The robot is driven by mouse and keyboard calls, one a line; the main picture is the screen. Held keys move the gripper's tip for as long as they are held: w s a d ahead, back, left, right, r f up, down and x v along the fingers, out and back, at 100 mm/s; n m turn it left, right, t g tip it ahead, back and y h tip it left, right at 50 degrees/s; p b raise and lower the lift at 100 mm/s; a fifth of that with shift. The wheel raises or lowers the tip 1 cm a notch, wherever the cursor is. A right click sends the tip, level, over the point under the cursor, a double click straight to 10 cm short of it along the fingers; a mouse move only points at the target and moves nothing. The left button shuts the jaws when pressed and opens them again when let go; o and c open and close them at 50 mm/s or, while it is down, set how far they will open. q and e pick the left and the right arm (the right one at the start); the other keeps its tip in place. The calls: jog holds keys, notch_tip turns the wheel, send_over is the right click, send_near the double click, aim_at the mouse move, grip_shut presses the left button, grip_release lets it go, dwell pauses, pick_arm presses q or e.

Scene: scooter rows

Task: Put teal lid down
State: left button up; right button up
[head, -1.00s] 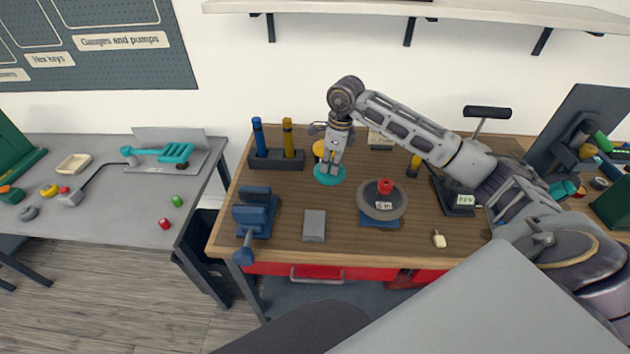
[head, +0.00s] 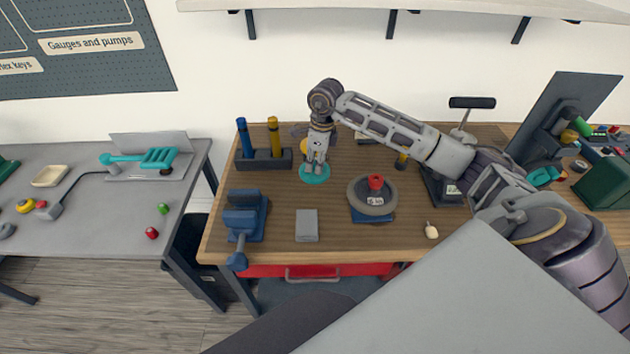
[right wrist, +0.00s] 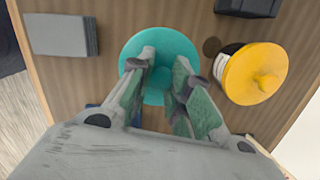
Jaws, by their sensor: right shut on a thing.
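The teal lid (head: 315,174) is a round disc under my right gripper (head: 316,164) on the wooden bench. In the right wrist view the teal lid (right wrist: 160,56) sits between the fingertips of my right gripper (right wrist: 160,66), which is shut on it. The lid looks level and at or very close to the bench top; I cannot tell whether it touches. My left gripper is not in view.
A yellow-lidded jar (right wrist: 253,75) stands close beside the teal lid. A holder with blue and yellow tubes (head: 264,160), a blue vise (head: 245,215), a grey block (head: 307,226) and a grey wheel (head: 372,197) surround it. Bare wood lies in front of the lid.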

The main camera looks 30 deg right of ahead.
aim_at(314, 188)
notch_tip(314, 188, down, 3)
jog(key=shift+f, duration=0.4)
jog(key=shift+f+p, duration=0.55)
jog(key=shift+f, duration=1.35)
jog(key=shift+f, duration=0.1)
jog(key=o, duration=0.9)
jog(key=shift+c, duration=0.2)
